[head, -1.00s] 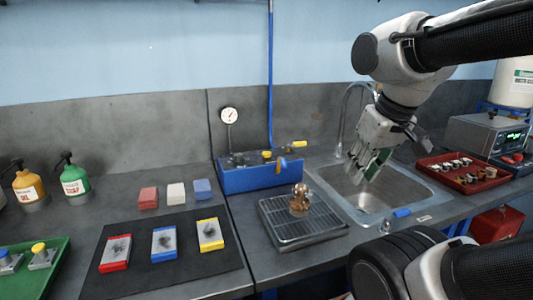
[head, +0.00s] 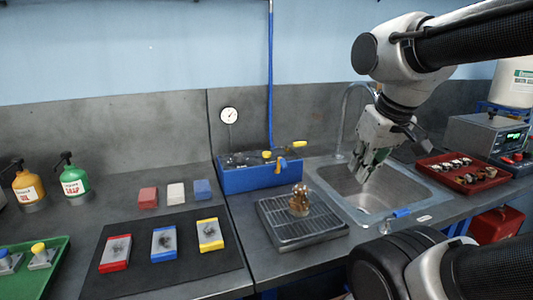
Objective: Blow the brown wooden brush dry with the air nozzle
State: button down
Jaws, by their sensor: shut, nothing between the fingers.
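The brown wooden brush (head: 299,203) stands on the slatted metal drip tray (head: 322,231) in front of the blue box. What seems to be the air nozzle, a small orange and blue piece (head: 281,164), sits at the right part of the blue box (head: 247,179). My gripper (head: 365,172) hangs over the sink, to the right of the brush and apart from it. Its fingers are shut and empty and point downward.
The sink (head: 423,193) has a tall curved faucet (head: 343,115). A red tray (head: 480,176) with small parts lies to its right. A blue hose (head: 270,90) drops to the blue box. A black mat (head: 195,281) with several blocks lies on the left.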

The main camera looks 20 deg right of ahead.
dwell(0.4)
jog(key=w+a+f+m, duration=0.1)
jog(key=w+a+m, duration=0.1)
jog(key=w, duration=0.6)
jog(key=w+a+f+m+y, duration=0.1)
jog(key=w+a+m, duration=0.2)
jog(key=w, duration=0.6)
jog(key=w+a+f+m, duration=0.2)
jog(key=w+m, duration=0.3)
jog(key=w, duration=0.4)
jog(key=shift+w+a, duration=0.2)
jog(key=w+a+r+m+t, duration=0.1)
jog(key=w+m+t, duration=0.1)
jog(key=w+m, duration=0.4)
notch_tip(320, 180, up, 5)
jog(key=m+t, duration=0.3)
jog(key=m, duration=0.6)
send_over(264, 153)
jog(key=shift+y, duration=0.4)
jog(key=shift+f, duration=4.4)
